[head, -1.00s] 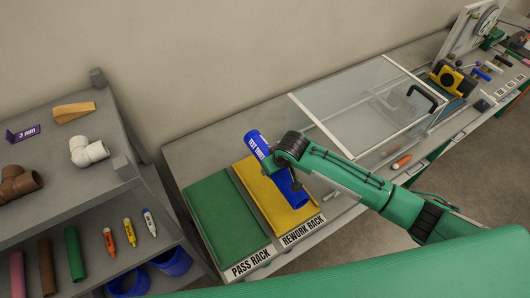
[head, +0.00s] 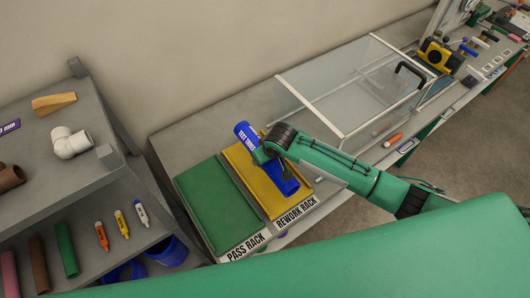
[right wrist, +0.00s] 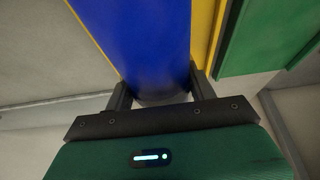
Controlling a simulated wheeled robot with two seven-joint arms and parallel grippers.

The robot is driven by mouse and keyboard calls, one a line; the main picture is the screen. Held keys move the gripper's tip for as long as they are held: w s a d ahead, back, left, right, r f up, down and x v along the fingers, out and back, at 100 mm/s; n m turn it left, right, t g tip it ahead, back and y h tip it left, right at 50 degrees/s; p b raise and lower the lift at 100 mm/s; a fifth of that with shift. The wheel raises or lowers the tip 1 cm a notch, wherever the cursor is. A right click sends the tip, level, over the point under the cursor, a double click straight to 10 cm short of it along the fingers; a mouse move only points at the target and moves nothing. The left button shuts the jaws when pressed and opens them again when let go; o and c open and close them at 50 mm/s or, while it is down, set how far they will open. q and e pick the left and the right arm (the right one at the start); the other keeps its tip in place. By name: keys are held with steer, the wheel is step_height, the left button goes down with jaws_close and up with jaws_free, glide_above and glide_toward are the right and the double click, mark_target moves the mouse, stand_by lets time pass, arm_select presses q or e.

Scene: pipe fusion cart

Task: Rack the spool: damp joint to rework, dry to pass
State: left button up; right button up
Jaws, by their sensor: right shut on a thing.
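The blue spool (head: 246,137) is a tube with white lettering on its upper end, only partly legible. It lies along the yellow rework rack (head: 239,158) in the head view, its upper end past the rack's back edge. I cannot tell whether it touches the rack. My right gripper (right wrist: 158,90) is shut on the spool, which fills the space between the fingers in the right wrist view. The green pass rack (head: 215,205) is empty, left of the rework rack. No damp or dry mark on the joint can be made out. My left gripper is not in view.
A clear-walled box (head: 345,85) with a black handle stands right of the racks. A grey shelf unit (head: 95,105) at left holds a white elbow fitting (head: 70,143), markers and coloured tubes. An orange marker (head: 393,140) lies near the bench's front edge.

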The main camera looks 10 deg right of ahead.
mark_target(273, 162)
step_height(273, 162, down, 3)
steer(key=shift+b, duration=0.5)
steer(key=shift+f+b, duration=0.35)
steer(key=shift+f, duration=0.45)
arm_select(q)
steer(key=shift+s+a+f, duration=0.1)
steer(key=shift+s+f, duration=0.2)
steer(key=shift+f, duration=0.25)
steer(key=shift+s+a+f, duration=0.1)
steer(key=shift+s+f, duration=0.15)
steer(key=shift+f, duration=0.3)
arm_select(e)
steer(key=shift+f, duration=0.25)
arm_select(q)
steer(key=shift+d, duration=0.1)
arm_select(e)
steer(key=shift+f, duration=0.3)
steer(key=o, duration=1.3)
steer(key=b+v, duration=0.3)
steer(key=v, duration=0.9)
steer(key=shift+r, duration=0.15)
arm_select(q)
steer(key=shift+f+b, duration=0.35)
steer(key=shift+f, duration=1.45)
arm_select(e)
steer(key=shift+v, duration=0.75)
